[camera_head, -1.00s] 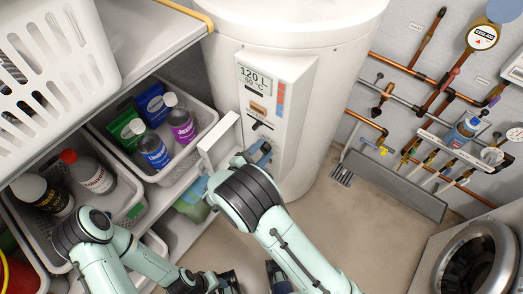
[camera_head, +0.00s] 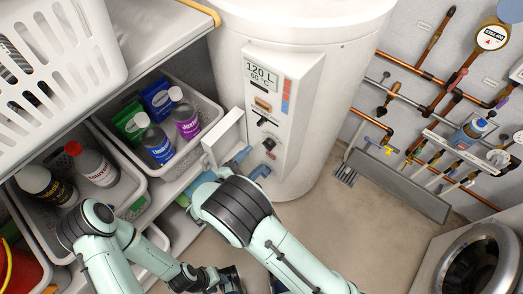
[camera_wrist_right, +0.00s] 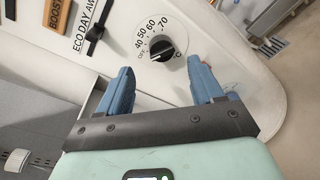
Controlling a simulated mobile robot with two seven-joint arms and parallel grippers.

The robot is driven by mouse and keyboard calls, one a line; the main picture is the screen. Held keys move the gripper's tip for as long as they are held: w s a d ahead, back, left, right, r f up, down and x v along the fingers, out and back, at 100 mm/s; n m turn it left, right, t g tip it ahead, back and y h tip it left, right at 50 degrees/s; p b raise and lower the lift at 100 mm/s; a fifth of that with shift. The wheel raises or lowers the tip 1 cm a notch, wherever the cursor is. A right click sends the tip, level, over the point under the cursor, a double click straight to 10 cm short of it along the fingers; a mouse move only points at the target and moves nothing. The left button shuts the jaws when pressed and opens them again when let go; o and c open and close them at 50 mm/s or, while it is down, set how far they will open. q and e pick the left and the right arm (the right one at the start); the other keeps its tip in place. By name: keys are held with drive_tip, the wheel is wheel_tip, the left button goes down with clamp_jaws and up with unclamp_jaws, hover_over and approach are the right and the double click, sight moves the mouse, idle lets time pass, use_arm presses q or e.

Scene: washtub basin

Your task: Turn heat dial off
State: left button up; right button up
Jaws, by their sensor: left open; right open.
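The heat dial (camera_head: 269,144) is a small black knob low on the white front panel of the water heater (camera_head: 290,100). In the right wrist view the dial (camera_wrist_right: 161,49) sits on a white disc marked with OFF and numbers from 40 to 70. Its exact setting is hard to read. My right gripper (camera_head: 250,164) is open and empty just below the dial. In the wrist view its blue fingertips (camera_wrist_right: 162,82) are apart, with the knob beyond the gap and not between them. My left gripper (camera_head: 228,281) is low in the head view, away from the heater.
A black mode slider (camera_wrist_right: 95,31) marked ECO, DAY and a partly cut-off word lies beside the dial. Baskets of bottles (camera_head: 155,178) stand on the shelf left of the heater. Copper pipes (camera_head: 410,70) run along the right wall. The floor (camera_head: 345,225) right of my right arm is clear.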

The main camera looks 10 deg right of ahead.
use_arm(q)
drive_tip(key=shift+f, duration=0.15)
use_arm(e)
drive_tip(key=v, duration=0.6)
drive_tip(key=shift+s+a, duration=0.15)
drive_tip(key=shift+a, duration=0.05)
